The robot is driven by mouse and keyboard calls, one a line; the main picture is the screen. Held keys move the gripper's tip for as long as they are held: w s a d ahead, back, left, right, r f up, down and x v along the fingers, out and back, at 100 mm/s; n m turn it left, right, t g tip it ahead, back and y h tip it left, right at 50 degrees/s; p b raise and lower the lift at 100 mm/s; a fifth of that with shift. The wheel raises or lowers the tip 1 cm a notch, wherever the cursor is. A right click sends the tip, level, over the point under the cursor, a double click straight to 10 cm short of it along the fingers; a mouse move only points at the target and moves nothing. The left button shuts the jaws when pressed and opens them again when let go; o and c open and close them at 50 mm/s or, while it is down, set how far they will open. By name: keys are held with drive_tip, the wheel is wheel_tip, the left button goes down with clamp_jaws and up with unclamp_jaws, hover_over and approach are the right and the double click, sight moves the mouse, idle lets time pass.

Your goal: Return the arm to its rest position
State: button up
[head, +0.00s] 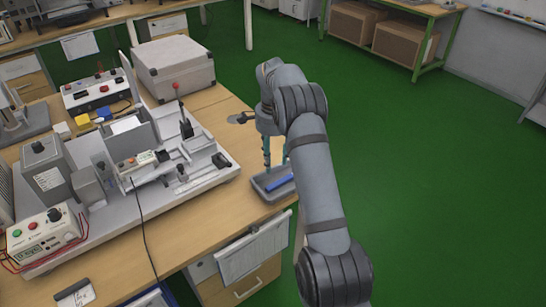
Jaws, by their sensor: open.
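My gripper (274,158) hangs from my grey arm at the right edge of the wooden workbench. Its teal fingers point down over a small grey tray (262,190). The fingers are open. A blue bar-shaped object (279,183) lies in the tray, just below the fingertips. I cannot tell whether the fingertips touch the tray or the blue object. My arm's forearm hides part of the tray's right side.
A test rig (190,187) with a lever stands left of the gripper on the workbench (218,112). A grey case (173,66) sits behind it. A control box (43,232) with buttons is at front left. Green floor (440,170) lies open to the right.

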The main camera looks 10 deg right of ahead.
sight(273, 187)
drive_tip(key=shift+r, duration=0.2)
wheel_tip(273, 187, down, 13)
drive_tip(key=shift+r, duration=0.15)
wheel_tip(273, 187, up, 2)
drive_tip(key=shift+w+r, duration=0.1)
drive_tip(key=shift+r, duration=0.65)
